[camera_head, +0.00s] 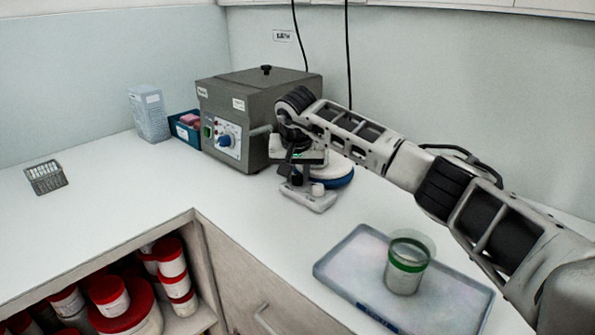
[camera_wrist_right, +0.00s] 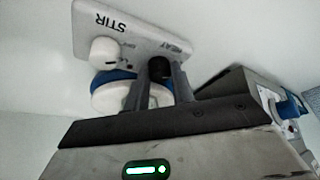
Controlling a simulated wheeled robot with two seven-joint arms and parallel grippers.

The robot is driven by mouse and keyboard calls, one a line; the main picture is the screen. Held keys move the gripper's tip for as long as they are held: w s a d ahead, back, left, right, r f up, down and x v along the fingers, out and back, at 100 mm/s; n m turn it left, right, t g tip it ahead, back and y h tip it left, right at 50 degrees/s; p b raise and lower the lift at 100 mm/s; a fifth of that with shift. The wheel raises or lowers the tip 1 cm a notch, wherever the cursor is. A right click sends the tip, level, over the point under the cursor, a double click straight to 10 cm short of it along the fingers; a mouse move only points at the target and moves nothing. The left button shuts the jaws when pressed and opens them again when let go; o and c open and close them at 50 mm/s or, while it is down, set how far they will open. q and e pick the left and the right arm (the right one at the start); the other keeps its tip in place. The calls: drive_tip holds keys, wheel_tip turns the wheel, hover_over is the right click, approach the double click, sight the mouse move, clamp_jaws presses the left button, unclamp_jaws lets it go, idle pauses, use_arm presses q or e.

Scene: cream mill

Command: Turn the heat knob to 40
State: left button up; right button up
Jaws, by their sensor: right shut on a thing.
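The stirrer hotplate stands on the bench with its pale front panel (camera_head: 308,201) towards me and its round blue-and-white top (camera_head: 335,176) behind. In the wrist view its panel (camera_wrist_right: 140,30) appears upside down, with STIR lettering and a partly hidden label that seems to read HEAT. The black heat knob (camera_wrist_right: 159,66) is between the fingertips of my right gripper (camera_wrist_right: 158,82), which is shut on it. A white knob (camera_wrist_right: 103,50) sits beside it and also shows in the head view (camera_head: 317,189). The knob's pointer and scale are too small or hidden to read. My left gripper is out of view.
A grey water bath (camera_head: 245,110) with a blue knob (camera_head: 226,141) stands just left of my right gripper. A tray (camera_head: 340,262) holding a green-banded jar (camera_head: 405,265) lies under my right arm. Red-lidded tubs (camera_head: 108,292) fill the shelf below. The left bench is mostly clear.

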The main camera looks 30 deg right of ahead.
drive_tip(key=m, duration=0.1)
drive_tip(key=m+h+p, duration=0.1)
drive_tip(key=m, duration=0.1)
drive_tip(key=shift+w+a+r+m+g, duration=0.1)
drive_tip(key=shift+r+m+g, duration=0.1)
drive_tip(key=shift+m+g, duration=0.1)
drive_tip(key=shift+w+f+m+g+h+p, duration=0.1)
drive_tip(key=shift+m+g+h+p, duration=0.4)
drive_tip(key=shift+m, duration=1.2)
drive_tip(key=o, duration=1)
drive_tip(key=b+v, duration=0.1)
drive_tip(key=v, duration=1.5)
drive_tip(key=shift+w, duration=0.2)
